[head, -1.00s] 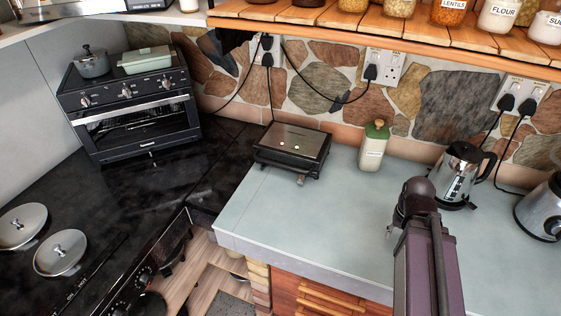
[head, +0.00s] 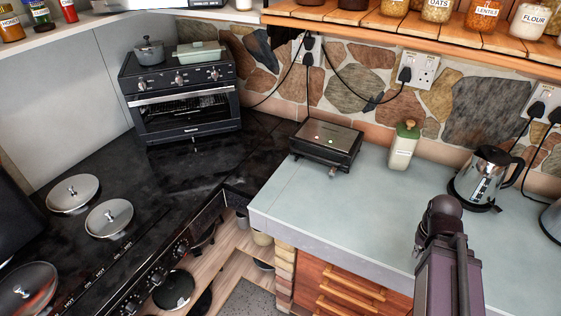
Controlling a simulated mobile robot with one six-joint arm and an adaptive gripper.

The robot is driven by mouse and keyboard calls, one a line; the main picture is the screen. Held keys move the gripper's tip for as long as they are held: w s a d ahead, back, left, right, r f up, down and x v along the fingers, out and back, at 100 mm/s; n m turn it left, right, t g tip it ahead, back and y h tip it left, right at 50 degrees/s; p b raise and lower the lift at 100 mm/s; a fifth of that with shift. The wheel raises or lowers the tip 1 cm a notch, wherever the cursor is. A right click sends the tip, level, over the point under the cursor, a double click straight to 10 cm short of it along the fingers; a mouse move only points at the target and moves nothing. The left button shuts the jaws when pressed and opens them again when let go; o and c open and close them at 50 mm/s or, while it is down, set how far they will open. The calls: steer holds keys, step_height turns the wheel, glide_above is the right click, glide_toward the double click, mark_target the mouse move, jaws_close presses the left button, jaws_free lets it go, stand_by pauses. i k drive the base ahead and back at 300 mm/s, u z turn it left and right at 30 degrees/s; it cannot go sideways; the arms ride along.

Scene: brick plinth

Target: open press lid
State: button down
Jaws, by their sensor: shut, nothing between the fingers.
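The press (head: 327,143) is a low, dark, flat-topped appliance at the back left end of the pale counter, against the stone wall. Its lid (head: 328,139) is down and lies flat, with a red and a green light on top. A small handle or latch (head: 333,172) shows at its front edge, too small to make out well. My arm stands in the lower right of the head view, over the counter and well to the right of the press. My gripper does not show in this view.
A cream bottle with a green cap (head: 403,146) stands just right of the press. A kettle (head: 484,178) stands farther right. A black oven (head: 185,97) is to the left. The pale counter (head: 340,212) in front of the press is clear. Cords hang behind it.

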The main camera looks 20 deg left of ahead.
mark_target(340, 144)
steer(key=k, duration=1)
steer(key=u, duration=0.1)
steer(key=i, duration=1.4)
steer(key=z, duration=0.15)
